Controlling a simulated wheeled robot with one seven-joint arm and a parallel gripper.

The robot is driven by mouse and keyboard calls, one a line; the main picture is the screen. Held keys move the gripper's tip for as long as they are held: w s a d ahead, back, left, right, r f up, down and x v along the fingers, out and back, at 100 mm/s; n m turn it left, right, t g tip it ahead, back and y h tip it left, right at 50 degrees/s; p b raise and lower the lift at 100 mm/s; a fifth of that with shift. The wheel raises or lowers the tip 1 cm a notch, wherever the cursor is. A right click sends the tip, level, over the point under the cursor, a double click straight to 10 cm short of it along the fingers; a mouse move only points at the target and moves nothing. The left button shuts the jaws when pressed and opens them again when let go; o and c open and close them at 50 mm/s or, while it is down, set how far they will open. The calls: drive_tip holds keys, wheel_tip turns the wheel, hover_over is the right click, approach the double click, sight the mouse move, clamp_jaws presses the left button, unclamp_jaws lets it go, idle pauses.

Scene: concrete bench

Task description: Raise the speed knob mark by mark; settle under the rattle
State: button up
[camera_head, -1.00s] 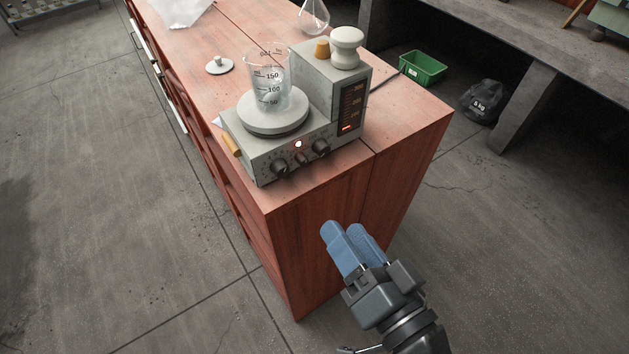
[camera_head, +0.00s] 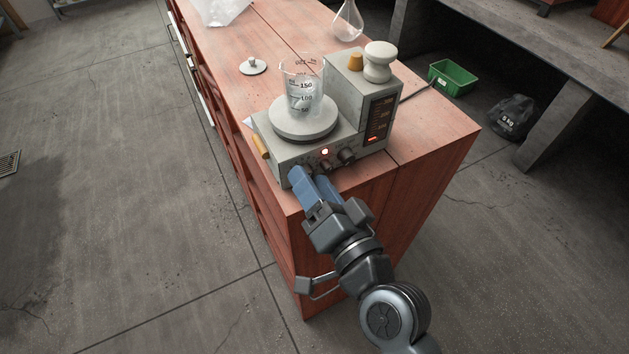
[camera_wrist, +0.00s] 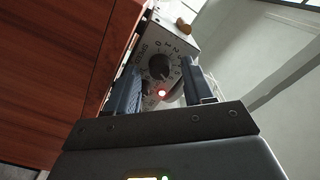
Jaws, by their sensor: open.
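The stirrer (camera_head: 285,150) is a grey box on the red bench, with a round plate (camera_head: 302,128) on top and a row of dark knobs on its front. A glass beaker (camera_head: 303,88) marked 50, 100 and 150 stands upright on the plate. My gripper (camera_head: 309,174) is open at the left of the stirrer's front, its blue fingers hiding the leftmost knob in the head view. In the wrist view, a dark knob (camera_wrist: 160,67) ringed by numerals shows between the open fingers; contact cannot be told. A red lamp (camera_head: 325,152) glows above the knobs.
A display column (camera_head: 380,118) on the stirrer's right shows a low red bar. A small lid (camera_head: 253,66) and a flask (camera_head: 347,22) stand behind.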

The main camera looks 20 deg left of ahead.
drive_tip(key=shift+c, duration=0.4)
clamp_jaws()
drive_tip(key=shift+m+p, duration=0.3)
drive_tip(key=shift+m, duration=2.3)
drive_tip(key=shift+o, duration=0.4)
unclamp_jaws()
drive_tip(key=shift+s+d, duration=0.1)
drive_tip(key=b+v, duration=0.2)
drive_tip(key=v, duration=0.5)
drive_tip(key=shift+s+d, duration=0.2)
